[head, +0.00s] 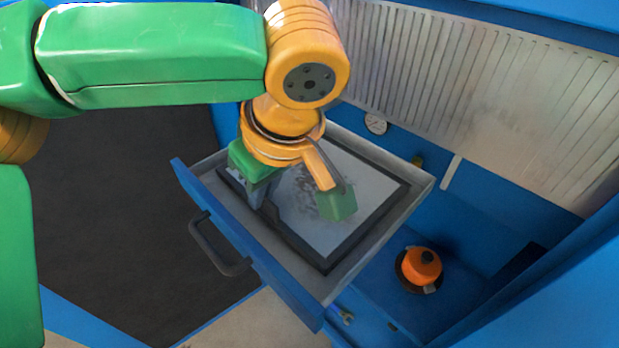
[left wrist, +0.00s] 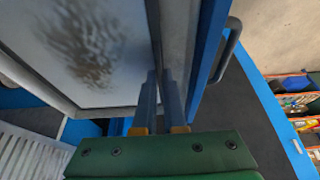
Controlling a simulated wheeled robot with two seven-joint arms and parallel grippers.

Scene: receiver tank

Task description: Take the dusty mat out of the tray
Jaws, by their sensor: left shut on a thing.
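The dusty mat (head: 368,190) is a pale panel with a dark frame and a grey smudge of dust. It lies within the tray (head: 418,188), a pulled-out grey drawer with a blue front. My left gripper (head: 258,196) points down at the mat's edge nearest the blue front and is shut on that edge. In the left wrist view the fingers (left wrist: 161,80) close on the dark frame, with the smudged mat (left wrist: 85,45) to their left and the tray's blue front (left wrist: 211,40) to their right. I cannot tell whether the mat is lifted. My right gripper is not in view.
A dark handle (head: 218,246) sticks out from the tray's front. An orange knob (head: 421,267) and a round gauge (head: 376,123) are on the blue housing at right, below a ribbed pale panel (head: 480,85). Bins with loose items (left wrist: 296,100) stand right in the wrist view.

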